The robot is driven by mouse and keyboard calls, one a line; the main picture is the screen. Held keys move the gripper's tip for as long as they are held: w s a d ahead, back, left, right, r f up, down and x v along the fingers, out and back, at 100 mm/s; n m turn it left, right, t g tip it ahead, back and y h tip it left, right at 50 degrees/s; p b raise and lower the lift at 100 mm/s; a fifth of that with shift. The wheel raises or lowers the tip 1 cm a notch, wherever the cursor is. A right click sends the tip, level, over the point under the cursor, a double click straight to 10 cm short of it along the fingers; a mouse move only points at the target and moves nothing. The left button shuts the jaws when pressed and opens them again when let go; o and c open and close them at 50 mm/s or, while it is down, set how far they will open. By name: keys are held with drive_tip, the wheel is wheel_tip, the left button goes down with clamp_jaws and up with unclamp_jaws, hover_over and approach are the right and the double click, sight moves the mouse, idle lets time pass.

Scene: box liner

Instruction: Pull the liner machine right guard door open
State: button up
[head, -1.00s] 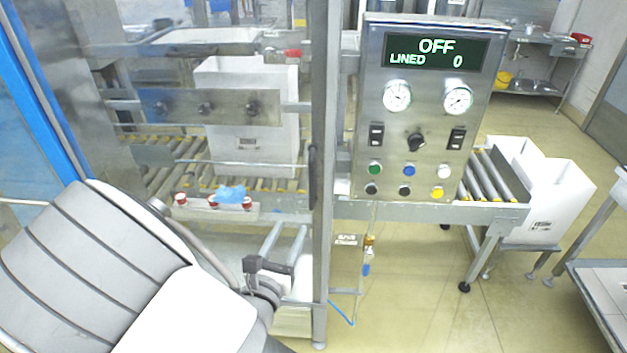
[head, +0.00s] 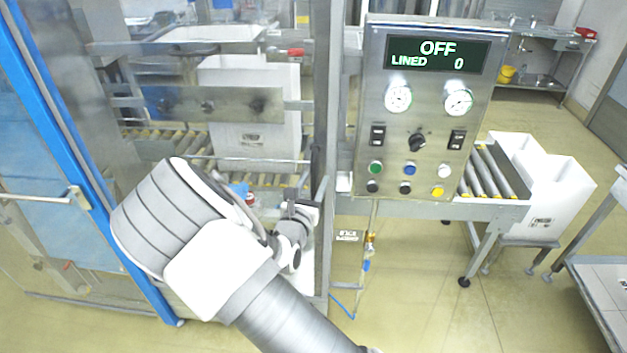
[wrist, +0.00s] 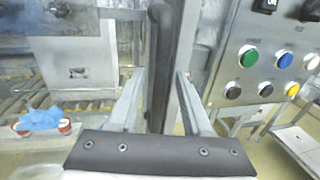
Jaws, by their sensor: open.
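The right guard door is a clear panel (head: 225,130) in the head view, in front of the machine's inside. Its dark upright handle (head: 316,170) is at the panel's right edge, beside the metal post. My gripper (head: 308,207) is just in front of the lower part of this handle. In the wrist view the dark handle bar (wrist: 163,50) stands upright between the two fingers of my gripper (wrist: 160,80). The fingers are apart on either side of it in the picture. I cannot tell whether they touch it.
The control panel (head: 418,130) reads OFF, LINED 0, close to the right of the handle. A white box (head: 250,110) sits on rollers behind the panel. A blue-framed door (head: 75,150) is at left. White boxes (head: 545,195) stand at right. Floor (head: 420,290) is free in front.

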drive_tip(key=shift+w, duration=0.1)
clamp_jaws()
idle(1.4)
